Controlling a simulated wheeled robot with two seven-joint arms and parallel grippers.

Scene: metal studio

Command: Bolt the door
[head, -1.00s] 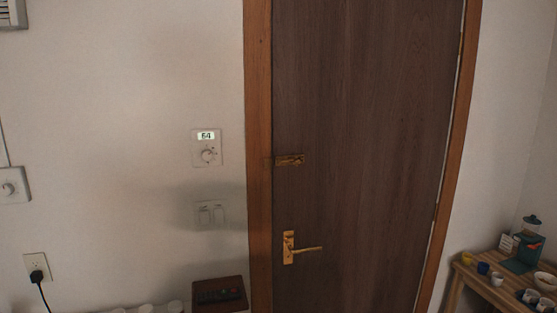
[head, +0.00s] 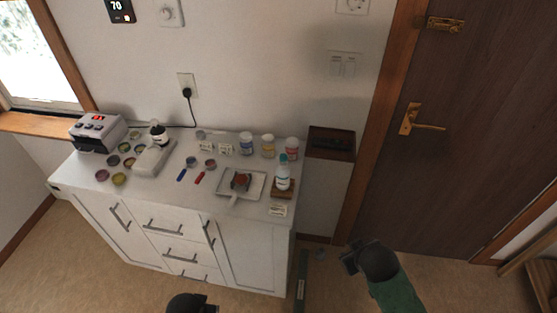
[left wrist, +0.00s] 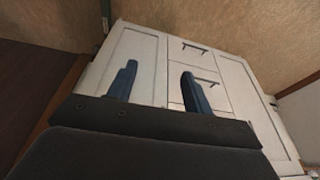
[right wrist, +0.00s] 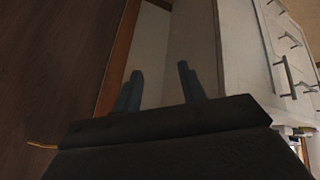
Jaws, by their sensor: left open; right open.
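The dark brown wooden door (head: 478,150) stands shut at the right of the head view. A brass bolt (head: 446,24) is mounted high on its left edge, close to the frame. A brass lever handle (head: 420,122) sits below the bolt. My right gripper (right wrist: 162,88) is open and empty, with the door at the left of the right wrist view. In the head view the right arm is low, in front of the door's lower part, well below the handle. My left gripper (left wrist: 160,82) is open and empty, facing the white cabinet.
A white cabinet (head: 255,245) stands left of the door, its top crowded with jars, small pots, a tray (head: 256,184) and a grey machine (head: 98,132). A dark box (head: 331,143) sits between cabinet and door frame. A wooden stand (head: 543,280) is at the right edge. Floor before the door is clear.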

